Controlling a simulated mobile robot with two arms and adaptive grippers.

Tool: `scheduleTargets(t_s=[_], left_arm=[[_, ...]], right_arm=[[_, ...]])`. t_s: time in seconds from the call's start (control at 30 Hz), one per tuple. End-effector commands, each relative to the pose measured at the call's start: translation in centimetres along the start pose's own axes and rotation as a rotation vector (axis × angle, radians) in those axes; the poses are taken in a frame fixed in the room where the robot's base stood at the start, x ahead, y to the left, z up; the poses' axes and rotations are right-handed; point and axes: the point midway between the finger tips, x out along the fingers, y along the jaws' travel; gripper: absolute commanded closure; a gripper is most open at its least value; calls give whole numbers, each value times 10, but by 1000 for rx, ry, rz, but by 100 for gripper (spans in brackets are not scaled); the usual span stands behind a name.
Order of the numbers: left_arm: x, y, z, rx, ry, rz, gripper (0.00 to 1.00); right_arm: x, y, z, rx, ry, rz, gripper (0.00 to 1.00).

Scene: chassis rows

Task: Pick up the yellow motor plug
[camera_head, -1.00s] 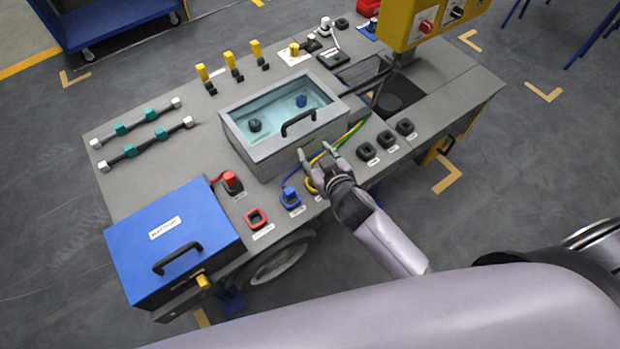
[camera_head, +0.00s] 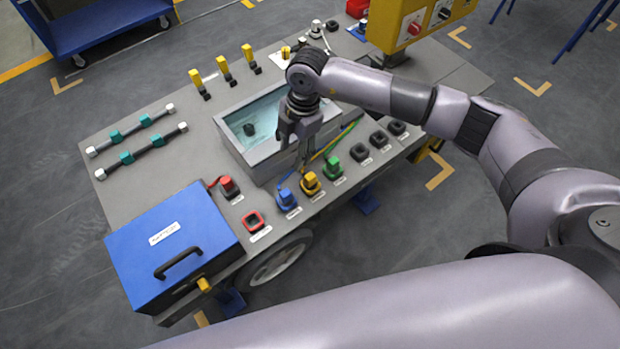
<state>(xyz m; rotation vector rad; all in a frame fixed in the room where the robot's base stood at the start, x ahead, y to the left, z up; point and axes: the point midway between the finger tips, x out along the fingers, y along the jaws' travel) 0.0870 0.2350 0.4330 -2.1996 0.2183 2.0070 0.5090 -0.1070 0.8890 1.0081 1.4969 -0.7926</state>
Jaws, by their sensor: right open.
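The yellow motor plug (camera_head: 310,184) stands at the front edge of the grey chassis bench, between a blue plug (camera_head: 287,200) and a green plug (camera_head: 333,168). A cable runs back from it. My right gripper (camera_head: 303,162) points down just behind and above the yellow plug, in front of the tank. It is open, with its fingertips apart from the plug as far as I can see. My left gripper is not in view.
The clear-topped tank (camera_head: 240,143) is right behind my gripper. A red plug (camera_head: 229,187), a red square socket (camera_head: 253,221) and the blue battery box (camera_head: 170,245) are to the left. Black sockets (camera_head: 378,140) line the right front. Yellow levers (camera_head: 224,67) stand behind.

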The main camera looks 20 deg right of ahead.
Motion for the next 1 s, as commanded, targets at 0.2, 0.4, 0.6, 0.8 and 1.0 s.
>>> scheduleTargets(t_s=[0.2, 0.4, 0.6, 0.8, 1.0], left_arm=[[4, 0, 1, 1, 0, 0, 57], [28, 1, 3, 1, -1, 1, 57], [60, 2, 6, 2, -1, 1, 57], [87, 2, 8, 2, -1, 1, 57], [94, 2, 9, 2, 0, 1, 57]], right_arm=[[-10, -6, 44, 83, -173, -41, 57], [22, -8, 49, 83, -171, -44, 57], [64, -10, 55, 82, -169, -43, 57], [100, -11, 61, 82, -167, -41, 57], [110, -12, 62, 81, -167, -41, 57]])
